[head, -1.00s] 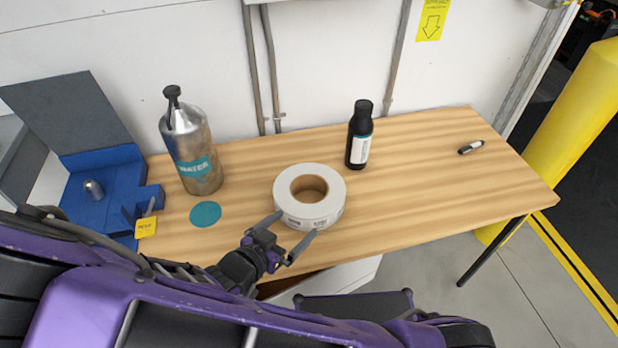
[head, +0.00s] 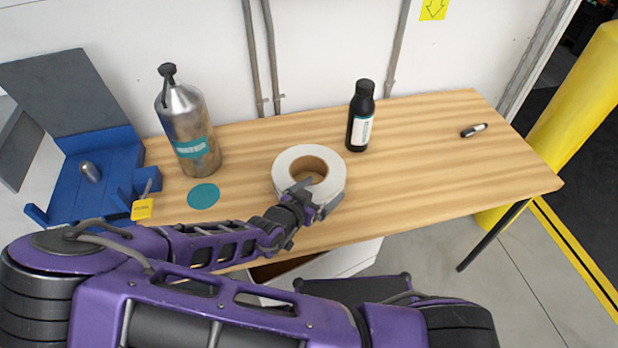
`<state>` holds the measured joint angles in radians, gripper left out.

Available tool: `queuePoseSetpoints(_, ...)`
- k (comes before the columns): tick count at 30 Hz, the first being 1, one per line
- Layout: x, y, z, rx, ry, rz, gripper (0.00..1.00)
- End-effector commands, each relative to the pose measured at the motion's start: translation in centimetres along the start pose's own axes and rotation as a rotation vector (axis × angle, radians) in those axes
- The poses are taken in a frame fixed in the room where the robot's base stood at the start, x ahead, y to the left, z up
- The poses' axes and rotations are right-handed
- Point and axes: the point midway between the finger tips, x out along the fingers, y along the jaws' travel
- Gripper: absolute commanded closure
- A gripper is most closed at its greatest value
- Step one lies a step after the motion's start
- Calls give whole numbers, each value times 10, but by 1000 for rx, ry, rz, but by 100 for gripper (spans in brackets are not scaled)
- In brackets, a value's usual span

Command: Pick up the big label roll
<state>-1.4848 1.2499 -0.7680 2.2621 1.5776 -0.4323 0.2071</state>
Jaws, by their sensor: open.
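The big label roll (head: 331,165) is a wide white ring with a brown cardboard core. It lies flat on the wooden table (head: 430,135), near the middle of its front half. My gripper (head: 318,196) is open at the roll's near side. One finger shows over the core opening and the other beside the roll's outer front right, so the near wall appears between them. I cannot tell whether the fingers touch the roll. My gripper hides part of the roll's near wall and its printed label.
A metal bottle with a teal band (head: 190,125) stands at the left, behind a flat teal disc (head: 203,196). A black bottle (head: 360,118) stands behind the roll on the right. A marker (head: 474,130) lies far right. A blue fixture (head: 95,180) occupies the left end.

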Motion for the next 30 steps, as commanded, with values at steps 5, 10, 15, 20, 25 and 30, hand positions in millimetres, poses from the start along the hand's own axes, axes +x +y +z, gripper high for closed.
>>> queuePoseSetpoints(5, 31, 2, 0, -2, 2, 5, 0)
queuePoseSetpoints(10, 44, 1, 0, -2, 1, 3, 0)
queuePoseSetpoints(15, 45, 1, 0, -2, 0, 2, 0)
queuePoseSetpoints(20, 45, 1, 0, -2, 0, 2, 18)
queuePoseSetpoints(25, 44, 1, 0, -2, 0, 3, 49)
queuePoseSetpoints(30, 45, 2, 0, -3, -1, 4, 79)
